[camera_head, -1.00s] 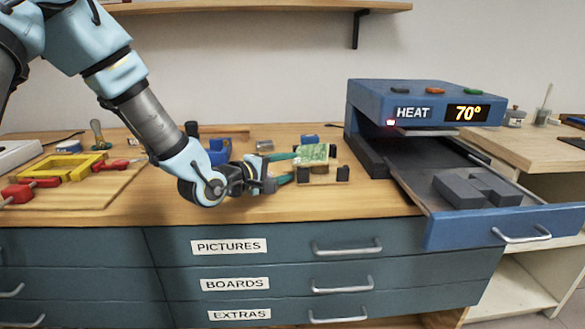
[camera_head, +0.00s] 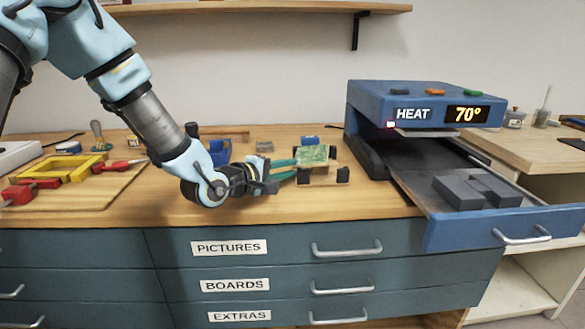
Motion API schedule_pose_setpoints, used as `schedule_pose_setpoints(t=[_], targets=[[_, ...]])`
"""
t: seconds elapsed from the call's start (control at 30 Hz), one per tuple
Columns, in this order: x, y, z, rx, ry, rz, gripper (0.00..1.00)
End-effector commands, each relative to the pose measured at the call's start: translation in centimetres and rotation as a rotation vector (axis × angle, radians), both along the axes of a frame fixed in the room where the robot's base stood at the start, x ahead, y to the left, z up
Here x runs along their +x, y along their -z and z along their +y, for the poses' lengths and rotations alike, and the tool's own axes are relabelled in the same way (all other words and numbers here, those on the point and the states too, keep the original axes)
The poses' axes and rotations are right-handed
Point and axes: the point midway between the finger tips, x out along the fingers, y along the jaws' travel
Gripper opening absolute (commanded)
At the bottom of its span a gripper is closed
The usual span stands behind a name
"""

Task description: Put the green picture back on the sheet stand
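The green picture (camera_head: 314,154) is a small patterned sheet. It lies nearly flat on top of the small sheet stand (camera_head: 322,178), a low wooden piece with black corner blocks in the middle of the bench. I cannot tell whether the picture sits squarely on it. My gripper (camera_head: 297,167) is just left of the stand, pointing right at the picture's left edge. Its two green fingers are apart, with bench visible between them. The tips are very close to the picture and stand; whether they touch is too small to tell.
A blue heater (camera_head: 425,102) reading 70° stands to the right, its tray (camera_head: 440,180) pulled out with grey blocks on it. A yellow frame (camera_head: 65,167) and red-handled tools lie on a board at left. The bench front before the stand is clear.

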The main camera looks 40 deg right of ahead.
Motion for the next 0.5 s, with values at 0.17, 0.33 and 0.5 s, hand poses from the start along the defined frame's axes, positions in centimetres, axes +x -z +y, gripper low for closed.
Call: schedule_pose_setpoints(t=[0.17, 0.33, 0.5], targets=[[0.0, 0.01, 0.0, 0.0, 0.0, 0.0, 0.12], [0.0, 0.04, 0.02, 0.001, 0.0, 0.0, 0.02], [0.0, 0.06, 0.02, 0.001, 0.0, 0.0, 0.0]])
